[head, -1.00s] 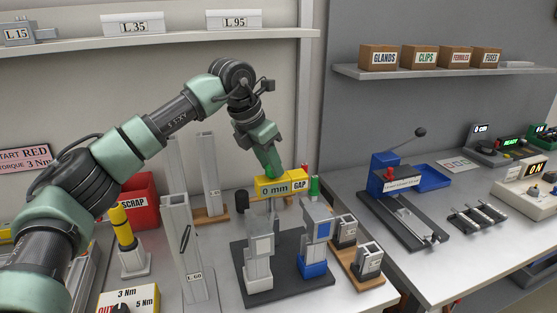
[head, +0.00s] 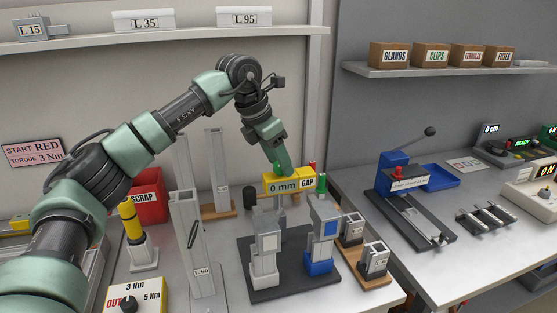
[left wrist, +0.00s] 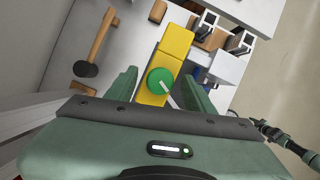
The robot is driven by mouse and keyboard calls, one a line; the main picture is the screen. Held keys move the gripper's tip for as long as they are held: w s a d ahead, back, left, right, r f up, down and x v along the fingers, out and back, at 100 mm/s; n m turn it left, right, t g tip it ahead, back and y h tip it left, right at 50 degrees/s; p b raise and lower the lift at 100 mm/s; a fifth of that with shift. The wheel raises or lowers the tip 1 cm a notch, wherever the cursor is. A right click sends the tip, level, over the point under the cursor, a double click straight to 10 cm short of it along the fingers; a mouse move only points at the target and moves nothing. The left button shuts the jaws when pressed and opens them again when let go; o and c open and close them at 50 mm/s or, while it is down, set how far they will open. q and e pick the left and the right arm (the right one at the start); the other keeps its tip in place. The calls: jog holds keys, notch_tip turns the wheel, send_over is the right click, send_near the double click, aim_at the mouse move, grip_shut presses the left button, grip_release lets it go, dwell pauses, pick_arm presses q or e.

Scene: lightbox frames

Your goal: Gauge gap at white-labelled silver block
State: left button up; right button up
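The silver block with a white label (head: 268,243) stands on a dark base plate (head: 277,287). A silver block with a blue label (head: 328,228) and blue foot stands to its right. The yellow gap gauge (head: 300,184) reads 0 mm and is upright behind and above the two blocks; its lower end is partly hidden. My left gripper (head: 280,165) is at the top of the gauge. In the left wrist view its fingers (left wrist: 160,88) stand apart on either side of the gauge's green knob (left wrist: 160,80), with a visible space beside it.
A tall silver frame marked L 60 (head: 190,240) stands left of the base plate. Two small silver blocks stand on a wooden board (head: 372,283) at the right. A red scrap bin (head: 150,208) and a yellow-handled tool (head: 131,220) are at the left. Part of an arm (left wrist: 285,140) shows in the left wrist view.

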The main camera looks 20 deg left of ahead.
pick_arm(q)
jog(key=v, duration=0.7)
jog(key=shift+r+b, duration=0.4)
jog(key=shift+b, duration=0.05)
jog(key=shift+s, duration=0.1)
